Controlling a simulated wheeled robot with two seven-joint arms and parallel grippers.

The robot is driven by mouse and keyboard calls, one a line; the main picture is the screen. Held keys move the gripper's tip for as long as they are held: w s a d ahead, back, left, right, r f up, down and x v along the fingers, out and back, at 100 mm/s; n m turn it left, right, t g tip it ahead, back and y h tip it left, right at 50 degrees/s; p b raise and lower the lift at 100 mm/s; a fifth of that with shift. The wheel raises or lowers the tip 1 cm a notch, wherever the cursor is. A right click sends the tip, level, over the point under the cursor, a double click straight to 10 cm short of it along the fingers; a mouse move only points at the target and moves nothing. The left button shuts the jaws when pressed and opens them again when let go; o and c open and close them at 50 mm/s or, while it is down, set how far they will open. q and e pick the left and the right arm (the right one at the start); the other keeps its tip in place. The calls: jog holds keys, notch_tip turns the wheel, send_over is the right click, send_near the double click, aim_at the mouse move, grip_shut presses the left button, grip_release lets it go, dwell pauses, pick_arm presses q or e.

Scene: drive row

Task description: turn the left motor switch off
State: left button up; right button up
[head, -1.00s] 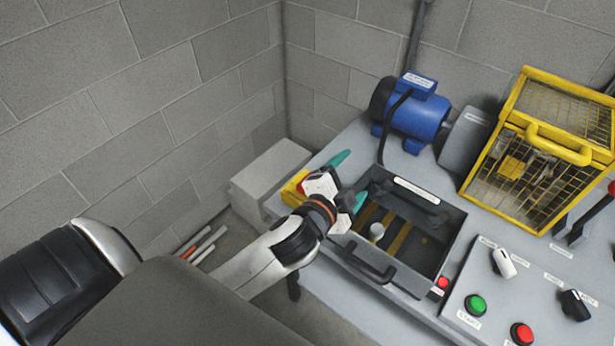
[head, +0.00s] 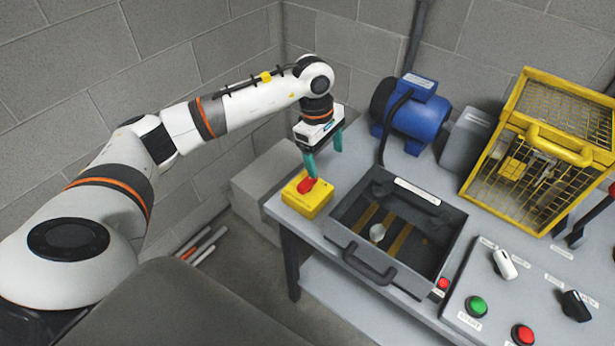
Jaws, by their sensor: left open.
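The right finger stands to the right, past the box's edge. The handle's far end is partly hidden. My right gripper is not in view.
A dark open tray (head: 452,238) with a front handle sits right of the switch. A blue motor (head: 420,118) stands behind. A yellow mesh cage (head: 545,140) and a button panel (head: 497,290) lie further right. Block walls close off the back and left.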

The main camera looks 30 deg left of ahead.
pick_arm(q)
jog(key=r+y, duration=0.1)
jog(key=y, duration=0.1)
send_over(308, 180)
notch_tip(308, 180, down, 12)
jog(key=p, duration=0.3)
jog(key=shift+r, duration=0.1)
jog(key=c, duration=1)
